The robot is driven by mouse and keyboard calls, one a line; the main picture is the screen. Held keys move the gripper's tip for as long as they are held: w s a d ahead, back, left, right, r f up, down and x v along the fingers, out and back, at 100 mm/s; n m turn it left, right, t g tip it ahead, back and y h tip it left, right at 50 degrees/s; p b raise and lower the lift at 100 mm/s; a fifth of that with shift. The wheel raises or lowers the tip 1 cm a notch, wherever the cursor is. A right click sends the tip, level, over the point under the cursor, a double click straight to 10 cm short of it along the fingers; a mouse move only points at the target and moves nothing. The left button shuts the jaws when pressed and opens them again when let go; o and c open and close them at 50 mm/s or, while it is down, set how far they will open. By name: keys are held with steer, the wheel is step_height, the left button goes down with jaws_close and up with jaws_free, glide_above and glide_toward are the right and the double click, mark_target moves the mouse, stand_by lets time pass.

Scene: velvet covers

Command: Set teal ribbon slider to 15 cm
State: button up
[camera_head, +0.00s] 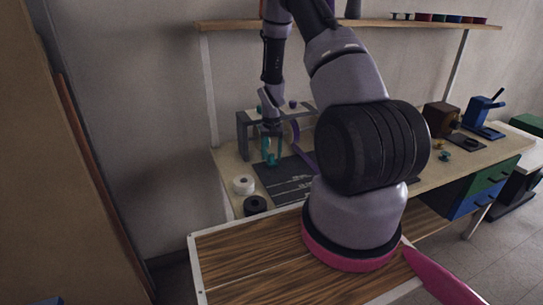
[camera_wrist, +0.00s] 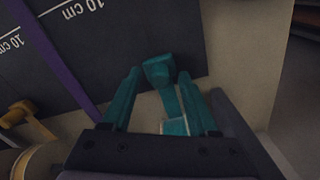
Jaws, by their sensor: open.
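The teal ribbon slider, a teal block with a stem (camera_wrist: 158,70), shows in the wrist view at the edge of a dark board (camera_wrist: 130,45) marked "10 cm". My gripper (camera_wrist: 161,80) has teal fingers, open, one on each side of the slider; I cannot tell whether they touch it. In the head view my gripper (camera_head: 271,160) points down over the left part of the workbench, at the dark board (camera_head: 285,180). There the slider cannot be told apart from the teal fingers.
A purple strip (camera_wrist: 58,55) crosses the board, with an ochre part (camera_wrist: 22,113) beside it. A grey frame (camera_head: 243,130) stands behind the gripper. White (camera_head: 243,184) and black (camera_head: 255,204) rolls lie at the bench's left. Brown and blue devices (camera_head: 484,106) stand at the right.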

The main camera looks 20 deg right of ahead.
steer(key=shift+f, duration=0.4)
jaws_close()
stand_by(1.2)
